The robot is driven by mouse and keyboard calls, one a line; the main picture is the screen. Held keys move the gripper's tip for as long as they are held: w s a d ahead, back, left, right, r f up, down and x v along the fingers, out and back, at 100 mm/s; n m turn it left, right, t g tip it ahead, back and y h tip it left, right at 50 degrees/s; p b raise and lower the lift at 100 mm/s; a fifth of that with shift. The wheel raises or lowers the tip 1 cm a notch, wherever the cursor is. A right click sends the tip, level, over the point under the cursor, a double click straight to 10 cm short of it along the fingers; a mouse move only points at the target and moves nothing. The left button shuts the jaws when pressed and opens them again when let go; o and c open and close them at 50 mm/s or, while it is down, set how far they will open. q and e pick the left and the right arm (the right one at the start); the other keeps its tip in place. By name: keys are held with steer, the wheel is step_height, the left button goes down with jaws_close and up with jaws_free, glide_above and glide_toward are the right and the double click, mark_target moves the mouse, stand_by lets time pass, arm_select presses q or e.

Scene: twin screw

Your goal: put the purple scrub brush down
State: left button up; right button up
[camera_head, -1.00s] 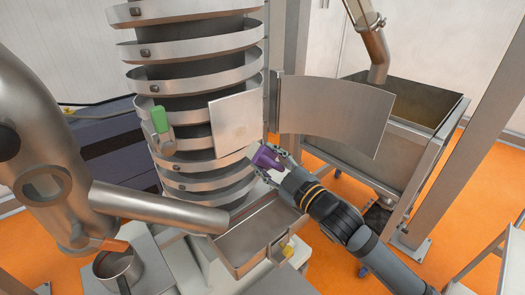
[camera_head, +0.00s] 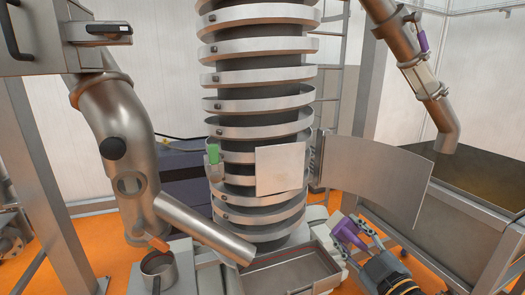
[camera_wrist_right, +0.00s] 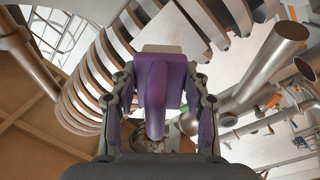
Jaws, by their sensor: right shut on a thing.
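The purple scrub brush (camera_head: 346,233) is in my right gripper (camera_head: 365,240), at the lower right of the head view. In the right wrist view the purple brush (camera_wrist_right: 160,85) sits between the two fingers of my right gripper (camera_wrist_right: 160,105), which is shut on it. A pale block, seemingly the brush's bristle end, shows at its far end. The brush is held just right of an open metal tray (camera_head: 290,272); I cannot tell if it touches anything. My left gripper is not in view.
A spiral metal tower (camera_head: 260,100) stands in the middle, with a flat plate (camera_head: 280,168) and a curved panel (camera_head: 375,175) on it. A thick pipe (camera_head: 205,228) slopes down toward the tray. A small metal pot (camera_head: 158,268) stands at lower left. A large bin (camera_head: 445,195) is at right.

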steer(key=s+a+f+n+g+y+b, duration=0.1)
steer(key=s+a+f+n+y+b, duration=0.15)
steer(key=f, duration=0.55)
steer(key=s+a+f+n+g+y+b, duration=0.1)
steer(key=a+f+y, duration=0.2)
steer(key=f, duration=0.4)
arm_select(q)
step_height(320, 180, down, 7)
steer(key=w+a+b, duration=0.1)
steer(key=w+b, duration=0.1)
steer(key=b, duration=0.1)
steer(key=shift+b, duration=0.35)
arm_select(e)
steer(key=s+a+f+n+g+y, duration=0.4)
steer(key=s+a+g, duration=0.1)
steer(key=s+a, duration=0.1)
steer(key=shift+s+a+f+y, duration=0.25)
steer(key=shift+s+a+y, duration=0.1)
steer(key=shift+a, duration=0.35)
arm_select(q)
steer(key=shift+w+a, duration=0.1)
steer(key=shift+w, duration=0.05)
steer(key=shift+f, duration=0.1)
arm_select(e)
steer(key=shift+d, duration=0.1)
